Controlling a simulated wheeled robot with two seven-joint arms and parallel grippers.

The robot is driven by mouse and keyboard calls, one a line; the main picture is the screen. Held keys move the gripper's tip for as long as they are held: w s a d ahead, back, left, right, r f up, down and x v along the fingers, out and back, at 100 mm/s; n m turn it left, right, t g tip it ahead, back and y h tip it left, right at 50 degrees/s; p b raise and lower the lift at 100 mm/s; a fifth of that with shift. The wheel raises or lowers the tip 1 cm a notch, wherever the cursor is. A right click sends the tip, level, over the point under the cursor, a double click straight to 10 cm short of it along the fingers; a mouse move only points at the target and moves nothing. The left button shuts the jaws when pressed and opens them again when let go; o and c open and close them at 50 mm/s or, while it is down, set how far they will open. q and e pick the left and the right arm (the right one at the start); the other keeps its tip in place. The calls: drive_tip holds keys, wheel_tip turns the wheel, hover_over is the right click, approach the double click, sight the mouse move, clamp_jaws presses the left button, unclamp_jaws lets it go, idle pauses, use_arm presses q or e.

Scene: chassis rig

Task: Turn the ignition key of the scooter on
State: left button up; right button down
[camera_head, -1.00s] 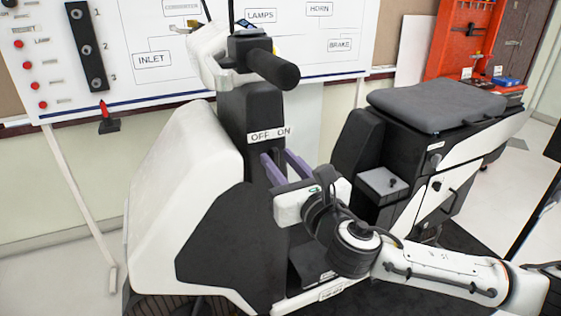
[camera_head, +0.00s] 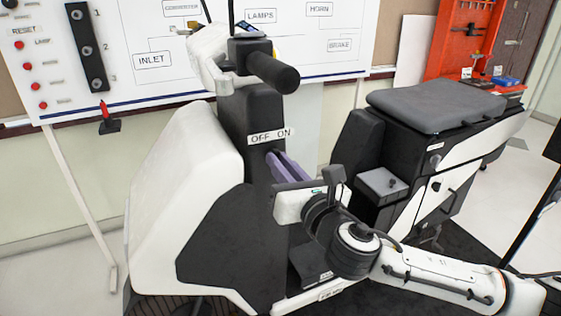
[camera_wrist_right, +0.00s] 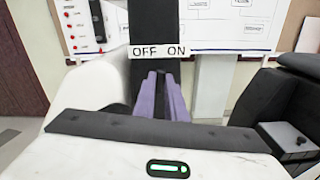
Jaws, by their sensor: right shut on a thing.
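The scooter (camera_head: 190,165) is a white and black body with a dark steering column. An OFF ON label (camera_head: 271,136) sits on the column and also shows in the right wrist view (camera_wrist_right: 158,50). My right gripper (camera_head: 275,158) has its purple fingers at the column just below the label. In the right wrist view its fingers (camera_wrist_right: 160,76) are close together, shut on the ignition key. The key itself is hidden by the fingers, so I cannot see which way it points. My left gripper is not in view.
The black handlebar grip (camera_head: 275,72) juts out above my right gripper. The scooter seat (camera_head: 435,102) and a grey box (camera_head: 383,186) with a small knob are to the right. A labelled board (camera_head: 150,45) stands behind.

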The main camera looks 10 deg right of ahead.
drive_tip(key=m+p, duration=0.1)
drive_tip(key=m, duration=0.4)
drive_tip(key=m+p, duration=0.1)
drive_tip(key=m, duration=0.3)
drive_tip(key=shift+d+f+m, duration=0.15)
drive_tip(key=shift+m, duration=0.25)
idle(0.4)
drive_tip(key=c, duration=1.8)
unclamp_jaws()
drive_tip(key=shift+s, duration=0.1)
